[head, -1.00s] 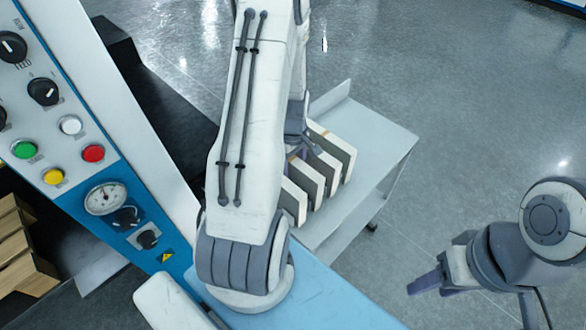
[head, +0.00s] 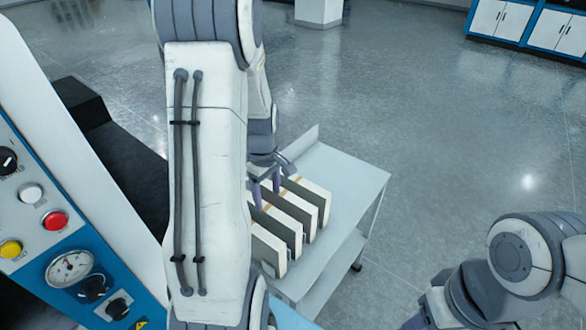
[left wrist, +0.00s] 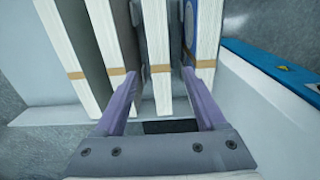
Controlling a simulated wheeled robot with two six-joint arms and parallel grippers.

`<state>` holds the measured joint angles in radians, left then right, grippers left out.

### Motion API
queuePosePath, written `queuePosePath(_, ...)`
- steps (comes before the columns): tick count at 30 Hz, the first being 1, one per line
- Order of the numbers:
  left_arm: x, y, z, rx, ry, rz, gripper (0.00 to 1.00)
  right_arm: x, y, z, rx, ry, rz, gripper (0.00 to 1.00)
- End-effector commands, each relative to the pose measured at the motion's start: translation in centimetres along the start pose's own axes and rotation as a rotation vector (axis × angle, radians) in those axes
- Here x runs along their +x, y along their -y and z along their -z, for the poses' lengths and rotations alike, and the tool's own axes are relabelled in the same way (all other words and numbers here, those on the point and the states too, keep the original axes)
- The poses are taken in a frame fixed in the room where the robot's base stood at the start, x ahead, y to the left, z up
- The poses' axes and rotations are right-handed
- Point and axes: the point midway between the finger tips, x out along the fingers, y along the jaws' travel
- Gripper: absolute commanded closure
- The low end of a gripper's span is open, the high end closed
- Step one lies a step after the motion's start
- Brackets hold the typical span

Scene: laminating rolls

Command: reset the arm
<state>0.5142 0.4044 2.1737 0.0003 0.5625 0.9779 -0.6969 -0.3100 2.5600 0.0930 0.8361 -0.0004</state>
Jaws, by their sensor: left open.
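My left arm comes down through the middle of the head view, and its gripper (head: 265,188) is at the white slabs (head: 298,222) on the cart. In the left wrist view the purple fingers of the left gripper (left wrist: 163,75) are apart. They reach down on either side of one white slab with a tan band (left wrist: 158,45). I cannot tell whether they touch it. My right gripper (head: 415,321) shows only partly at the bottom edge of the head view, and its jaws are not clear.
The slabs stand in a row on a white cart (head: 352,175). A machine panel with buttons and a gauge (head: 70,268) stands at the left, by a black surface (head: 125,165). Open grey floor (head: 400,90) lies behind and right. Blue-white cabinets (head: 525,25) are far off.

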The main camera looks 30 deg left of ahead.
Motion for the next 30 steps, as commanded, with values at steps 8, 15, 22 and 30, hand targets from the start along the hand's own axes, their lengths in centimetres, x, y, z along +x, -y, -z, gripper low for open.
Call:
queuePosePath(8,-0.5,-0.4,-1.1,0.050,-0.001,-0.003,0.28,0.0,0.0,0.0,0.000,0.000,0.000,0.50)
queuePosePath(15,-4.6,-1.5,-12.2,0.587,0.002,-0.028,0.28,0.0,0.0,0.0,0.000,0.000,0.000,0.50)
queuePosePath(22,-8.5,3.3,-24.5,1.301,0.015,-0.060,0.28,0.0,0.0,0.0,0.000,0.000,0.000,0.50)
queuePosePath(30,-10.6,11.5,-31.3,1.959,0.038,-0.092,0.28,0.0,0.0,0.0,0.000,0.000,0.000,0.50)
